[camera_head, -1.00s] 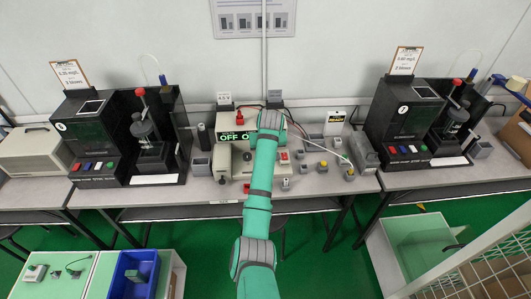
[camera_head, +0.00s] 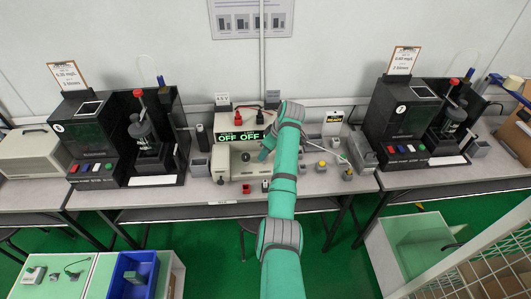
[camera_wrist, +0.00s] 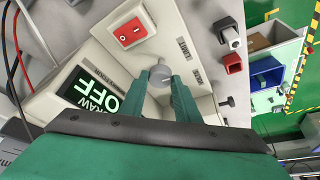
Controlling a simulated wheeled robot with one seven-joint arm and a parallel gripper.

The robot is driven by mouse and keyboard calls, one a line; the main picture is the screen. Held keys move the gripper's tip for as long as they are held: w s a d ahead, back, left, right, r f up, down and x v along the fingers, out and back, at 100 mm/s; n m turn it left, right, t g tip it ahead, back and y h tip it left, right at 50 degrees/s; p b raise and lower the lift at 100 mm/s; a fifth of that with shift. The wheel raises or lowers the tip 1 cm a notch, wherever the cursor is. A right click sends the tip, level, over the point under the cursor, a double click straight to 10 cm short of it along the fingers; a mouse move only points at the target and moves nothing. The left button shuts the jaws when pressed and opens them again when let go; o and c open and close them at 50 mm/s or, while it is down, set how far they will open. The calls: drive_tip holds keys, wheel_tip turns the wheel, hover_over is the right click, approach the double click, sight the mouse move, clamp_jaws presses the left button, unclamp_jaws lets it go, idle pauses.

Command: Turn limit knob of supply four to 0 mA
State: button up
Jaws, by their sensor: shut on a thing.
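The beige supply (camera_head: 236,171) stands at the middle of the bench with lit OFF readouts (camera_head: 230,136). Its panel (camera_wrist: 103,35) fills much of the wrist view, with a readout (camera_wrist: 92,90) showing DRAW and OFF. A round grey knob (camera_wrist: 159,74) sits there between my two green fingertips, near small labels that seem to include LIMIT. My gripper (camera_wrist: 160,84) is shut on this knob. In the head view my gripper (camera_head: 264,153) is at the supply's right front, and the arm hides that part. I cannot read the supply's number or the knob's setting.
A red rocker switch (camera_wrist: 132,32) is close to the knob on the panel. Red and black leads run on top of the supply. Small red and grey parts (camera_wrist: 233,62) lie beside it. Black testers (camera_head: 92,140) and (camera_head: 405,125) stand left and right.

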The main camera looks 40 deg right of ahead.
drive_tip(key=shift+d+n, duration=0.15)
drive_tip(key=shift+n, duration=0.45)
drive_tip(key=o, duration=1)
drive_tip(key=shift+o, duration=0.2)
drive_tip(key=v, duration=1)
drive_tip(key=shift+d+r, duration=0.15)
drive_tip(key=shift+r, duration=0.25)
